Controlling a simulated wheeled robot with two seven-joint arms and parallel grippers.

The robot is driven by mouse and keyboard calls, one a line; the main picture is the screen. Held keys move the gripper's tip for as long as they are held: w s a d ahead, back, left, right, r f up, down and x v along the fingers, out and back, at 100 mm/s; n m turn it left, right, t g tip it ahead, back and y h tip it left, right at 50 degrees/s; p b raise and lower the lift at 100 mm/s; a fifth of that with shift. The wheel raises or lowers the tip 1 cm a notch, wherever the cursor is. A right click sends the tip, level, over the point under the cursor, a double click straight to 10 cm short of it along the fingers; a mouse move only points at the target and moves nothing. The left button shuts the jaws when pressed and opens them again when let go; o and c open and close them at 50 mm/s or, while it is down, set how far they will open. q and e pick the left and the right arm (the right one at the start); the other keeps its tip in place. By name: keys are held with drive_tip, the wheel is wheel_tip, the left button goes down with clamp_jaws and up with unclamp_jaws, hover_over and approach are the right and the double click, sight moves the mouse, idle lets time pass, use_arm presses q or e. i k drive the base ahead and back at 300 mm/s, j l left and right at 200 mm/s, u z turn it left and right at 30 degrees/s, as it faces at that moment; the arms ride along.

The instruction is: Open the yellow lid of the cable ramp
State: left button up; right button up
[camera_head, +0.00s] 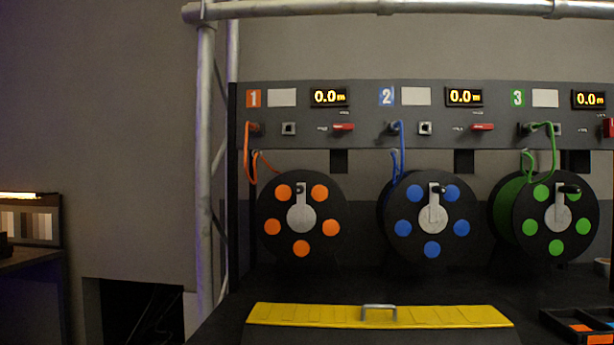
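The yellow lid (300,315) of the cable ramp lies flat at the bottom of the head view, right of the middle. It looks closed. A grey metal handle (379,309) stands up at about the middle of the lid. The dark ramp body (380,337) shows in front of the lid and runs out of the picture at the bottom. Neither of my grippers is in view, so nothing shows of what they hold.
Three cable reels, orange (302,219), blue (431,220) and green (558,215), stand behind the ramp under a grey panel (365,98). A metal truss post (205,170) rises at the left.

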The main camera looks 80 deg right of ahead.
sight(382, 316)
drive_tip(key=i+z, duration=0.1)
drive_tip(key=z, duration=0.3)
drive_tip(key=i+j+z, duration=0.1)
drive_tip(key=z, duration=0.3)
drive_tip(key=i+j+z, duration=0.1)
drive_tip(key=z, duration=0.3)
drive_tip(key=j+z, duration=0.1)
drive_tip(key=z, duration=2.7)
